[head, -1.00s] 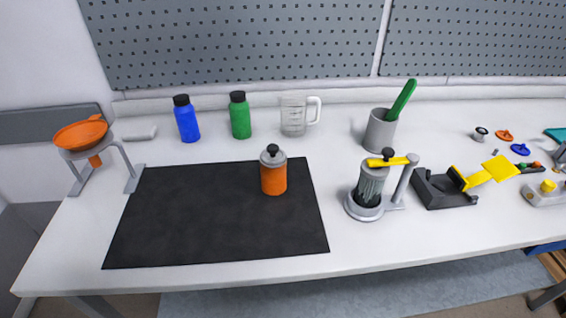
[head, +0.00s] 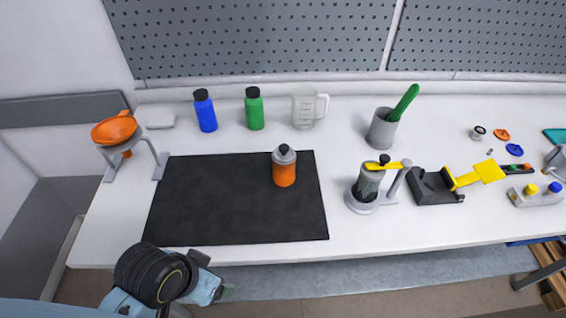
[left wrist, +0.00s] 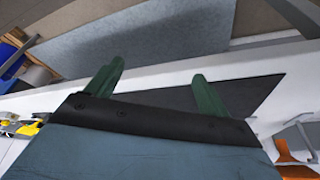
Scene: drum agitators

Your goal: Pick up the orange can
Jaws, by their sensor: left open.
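The orange can (head: 284,172) stands upright on the black mat (head: 235,215), near its back right corner. It has a grey top and a black knob. My left gripper (head: 226,291) is at the bottom left of the head view, below the table's front edge and well apart from the can. In the left wrist view my left gripper (left wrist: 157,92) shows two green fingers spread apart with nothing between them. The can is not visible in the left wrist view. My right gripper is in neither view.
A blue bottle (head: 205,112), a green bottle (head: 254,109) and a clear jug (head: 305,108) stand behind the mat. An orange funnel (head: 114,129) on a stand is at left. A grey press (head: 367,185) stands right of the mat. The mat's left part is clear.

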